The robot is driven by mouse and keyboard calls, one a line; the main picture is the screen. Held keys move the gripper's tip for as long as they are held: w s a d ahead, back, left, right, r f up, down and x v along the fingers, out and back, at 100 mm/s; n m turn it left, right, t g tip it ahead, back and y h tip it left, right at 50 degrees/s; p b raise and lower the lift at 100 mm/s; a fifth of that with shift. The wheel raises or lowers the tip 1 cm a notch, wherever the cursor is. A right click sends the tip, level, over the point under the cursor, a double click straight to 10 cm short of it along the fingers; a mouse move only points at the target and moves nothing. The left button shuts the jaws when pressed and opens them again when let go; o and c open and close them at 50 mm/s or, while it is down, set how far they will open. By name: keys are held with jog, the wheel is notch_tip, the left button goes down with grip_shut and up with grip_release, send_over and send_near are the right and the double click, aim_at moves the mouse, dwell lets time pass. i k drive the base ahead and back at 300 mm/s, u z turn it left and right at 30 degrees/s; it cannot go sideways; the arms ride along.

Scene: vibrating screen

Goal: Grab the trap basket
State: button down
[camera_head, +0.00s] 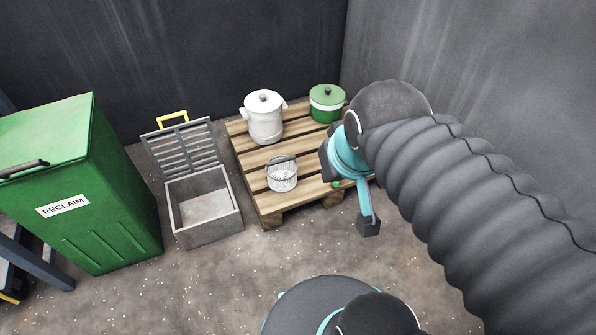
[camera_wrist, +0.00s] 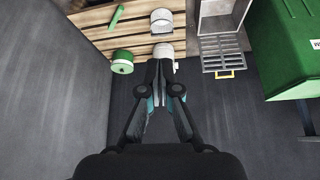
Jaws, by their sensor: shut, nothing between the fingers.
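The trap basket is a small pale mesh basket (camera_head: 282,177) with a dark bail handle. It stands upright on the front left part of the wooden pallet (camera_head: 270,212). In the wrist view the basket (camera_wrist: 161,19) is near the top, beyond the fingertips. My gripper (camera_wrist: 163,66) is shut and empty, its fingers together in the middle of that view. The fingertips appear just below a white lidded canister (camera_wrist: 163,50) in the picture and apart from the basket.
The white canister (camera_head: 263,122) and a green lidded pot (camera_head: 326,104) stand on the pallet behind the basket. A green stick (camera_wrist: 117,17) lies on the pallet. An open grey box (camera_head: 207,232) and green RECLAIM bin (camera_head: 110,215) stand left. Dark walls close the back and right.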

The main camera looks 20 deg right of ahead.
aim_at(281, 170)
jog(key=u, duration=0.55)
jog(key=k, duration=1.25)
jog(key=u, duration=1.25)
jog(key=i, duration=1.4)
jog(key=z, duration=0.85)
jog(key=i, duration=0.8)
jog(key=z, duration=0.85)
